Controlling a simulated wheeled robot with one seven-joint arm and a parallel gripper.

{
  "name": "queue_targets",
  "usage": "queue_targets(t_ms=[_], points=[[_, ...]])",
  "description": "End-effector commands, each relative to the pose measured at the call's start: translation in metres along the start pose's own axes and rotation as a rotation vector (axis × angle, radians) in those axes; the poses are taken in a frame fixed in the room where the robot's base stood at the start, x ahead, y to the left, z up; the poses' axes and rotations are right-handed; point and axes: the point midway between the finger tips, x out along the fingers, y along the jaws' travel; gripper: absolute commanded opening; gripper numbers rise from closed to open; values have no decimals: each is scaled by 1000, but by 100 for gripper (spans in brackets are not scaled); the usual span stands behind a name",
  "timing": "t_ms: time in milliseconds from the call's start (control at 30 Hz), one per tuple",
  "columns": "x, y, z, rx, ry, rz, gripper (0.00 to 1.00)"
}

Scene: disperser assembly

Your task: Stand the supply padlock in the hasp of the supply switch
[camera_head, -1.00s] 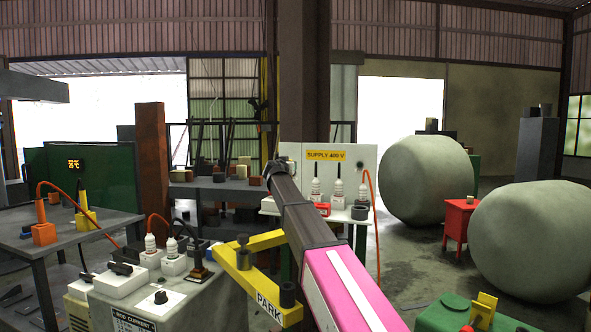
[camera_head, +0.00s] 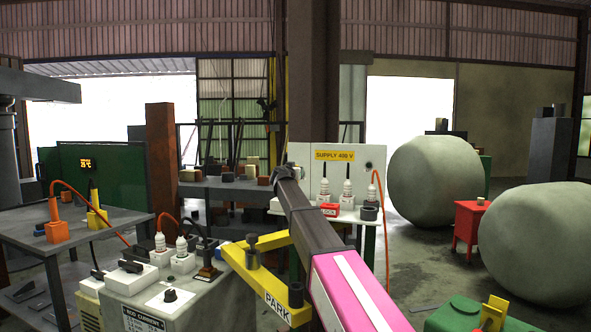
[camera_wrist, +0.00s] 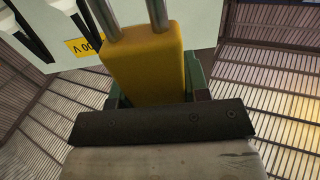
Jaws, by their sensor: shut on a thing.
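The padlock (camera_wrist: 146,68) is a yellow block with a bright metal shackle, seen close up in the wrist view. My gripper (camera_wrist: 155,92) is shut on its body, with green finger parts showing on both sides. The shackle points to the top of the picture, and its bend is out of frame. The supply station's white panel (camera_head: 302,160), with a yellow "SUPPLY 400 V" label (camera_head: 335,155), stands beyond my arm in the head view. The panel also shows at the upper left in the wrist view (camera_wrist: 40,55). I cannot make out the hasp. My arm hides the gripper in the head view.
White plugs (camera_head: 347,196), a red block (camera_head: 329,210) and a dark round part (camera_head: 369,212) are on the supply station's ledge. A yellow "PARK" bracket (camera_head: 262,278) lies close left of my arm. A grey cabinet with sockets stands at front left.

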Motion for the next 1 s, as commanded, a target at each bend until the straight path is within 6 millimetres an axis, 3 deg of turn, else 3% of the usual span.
queue_targets(t_ms=[400, 1000], points=[[0, 0, 31, -1, 1, -1, 15], [0, 0, 33, -1, 1, 0, 15]])
